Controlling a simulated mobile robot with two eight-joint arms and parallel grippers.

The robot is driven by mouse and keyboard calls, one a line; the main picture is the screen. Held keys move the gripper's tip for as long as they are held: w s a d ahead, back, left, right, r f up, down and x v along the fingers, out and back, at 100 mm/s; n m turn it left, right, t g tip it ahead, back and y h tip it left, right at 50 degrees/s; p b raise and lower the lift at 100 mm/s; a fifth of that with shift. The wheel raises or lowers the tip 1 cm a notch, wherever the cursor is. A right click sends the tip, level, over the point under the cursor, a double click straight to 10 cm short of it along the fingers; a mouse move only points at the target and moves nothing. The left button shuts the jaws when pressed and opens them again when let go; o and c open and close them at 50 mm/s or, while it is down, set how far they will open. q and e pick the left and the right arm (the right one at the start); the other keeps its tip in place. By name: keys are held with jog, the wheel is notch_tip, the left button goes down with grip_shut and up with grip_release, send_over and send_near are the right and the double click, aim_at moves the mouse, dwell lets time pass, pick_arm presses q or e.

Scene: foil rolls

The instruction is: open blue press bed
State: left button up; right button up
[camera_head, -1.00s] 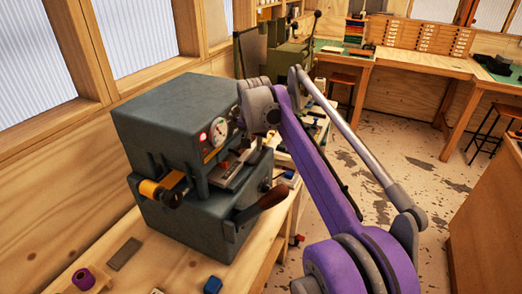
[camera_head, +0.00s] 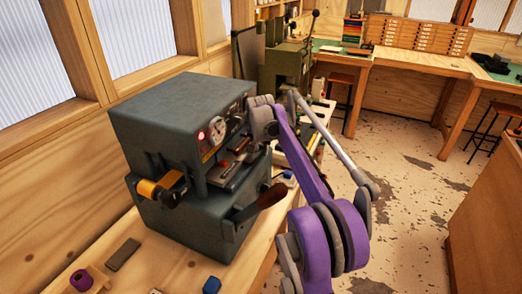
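The dark blue-grey press (camera_head: 180,112) stands on the wooden bench at the left. Its bed (camera_head: 230,172) is a flat metal plate in the gap between the upper housing and the lower body. A lever with a brown handle (camera_head: 272,195) sticks out from the lower front. My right gripper (camera_head: 262,118) is at the press's right front edge, above the bed and lever. Its fingers are hard to make out, so I cannot tell whether it is open or touches the press. My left gripper is out of view.
A yellow roll (camera_head: 152,189) sits on the press's left side. A purple roll (camera_head: 80,279), a flat grey block (camera_head: 123,254) and a blue block (camera_head: 212,285) lie on the front of the bench. A green machine (camera_head: 285,68) stands behind.

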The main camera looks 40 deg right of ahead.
jog(key=shift+d+f, duration=0.1)
jog(key=shift+f, duration=0.1)
jog(key=shift+c, duration=0.2)
grip_shut()
dwell(1.2)
